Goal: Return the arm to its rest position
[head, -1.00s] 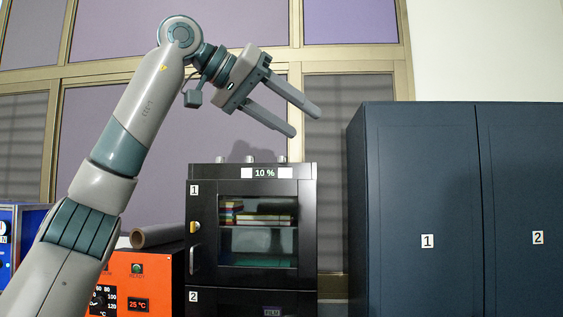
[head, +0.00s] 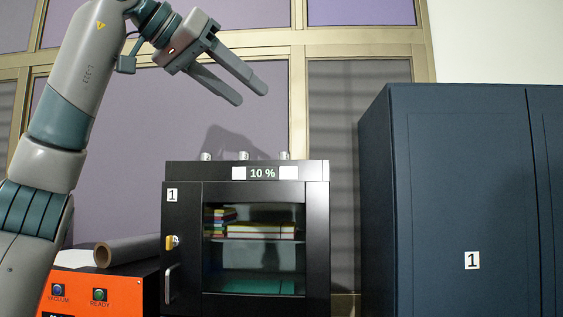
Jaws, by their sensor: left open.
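My left arm comes in from the left edge and rises across the upper left of the head view. My left gripper (head: 254,94) is open and empty. Its two fingers point down and to the right, and it hangs in the air above the black cabinet (head: 184,213), apart from it. My right gripper is not in the head view.
The black cabinet has a glass door, a 10 % display (head: 262,173) and stacked coloured items (head: 262,229) inside. An orange device (head: 78,288) and a grey roll (head: 127,251) are at lower left. A tall dark blue cabinet (head: 455,190) fills the right. Wall space above is free.

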